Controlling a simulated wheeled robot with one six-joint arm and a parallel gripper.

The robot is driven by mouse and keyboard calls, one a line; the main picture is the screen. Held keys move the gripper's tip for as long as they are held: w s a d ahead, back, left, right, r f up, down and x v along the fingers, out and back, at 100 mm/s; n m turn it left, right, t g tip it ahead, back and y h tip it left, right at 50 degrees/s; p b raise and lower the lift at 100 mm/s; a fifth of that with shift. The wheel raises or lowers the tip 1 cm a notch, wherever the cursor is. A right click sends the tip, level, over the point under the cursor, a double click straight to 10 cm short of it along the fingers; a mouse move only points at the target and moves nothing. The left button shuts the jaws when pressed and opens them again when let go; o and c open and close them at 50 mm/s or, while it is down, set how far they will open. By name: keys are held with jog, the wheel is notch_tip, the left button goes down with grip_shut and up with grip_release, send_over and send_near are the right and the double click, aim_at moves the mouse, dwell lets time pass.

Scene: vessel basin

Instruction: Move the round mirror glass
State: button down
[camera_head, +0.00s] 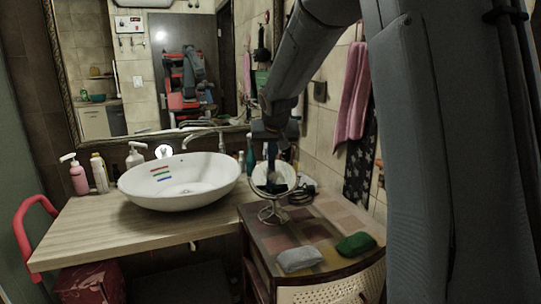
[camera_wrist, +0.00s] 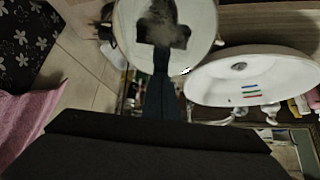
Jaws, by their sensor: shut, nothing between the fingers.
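The round mirror glass (camera_head: 262,182) stands upright on a thin wire stand (camera_head: 270,213) on the side table, right of the basin. In the wrist view its pale disc (camera_wrist: 200,25) fills the top middle, with a dark reflection in it. My gripper (camera_head: 271,165) points down right at the mirror and covers part of its upper face. The gripper is shut and empty. In the wrist view the dark fingers (camera_wrist: 162,75) reach toward the disc; I cannot tell whether they touch it.
The white basin (camera_head: 150,185) is close on the left. Bottles (camera_head: 76,176) stand behind it. Dark objects (camera_head: 302,182) lie beside the mirror. A white folded cloth (camera_head: 299,259) and a green one (camera_head: 356,244) lie at the table's front. A pink towel (camera_head: 353,95) hangs on the right wall.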

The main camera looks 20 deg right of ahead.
jog(key=shift+r, duration=0.1)
jog(key=w+r+v, duration=0.1)
jog(key=w+v, duration=0.1)
jog(key=v, duration=1.1)
jog(key=shift+r+b, duration=0.35)
jog(key=shift+r, duration=0.25)
jog(key=shift+s+d, duration=0.1)
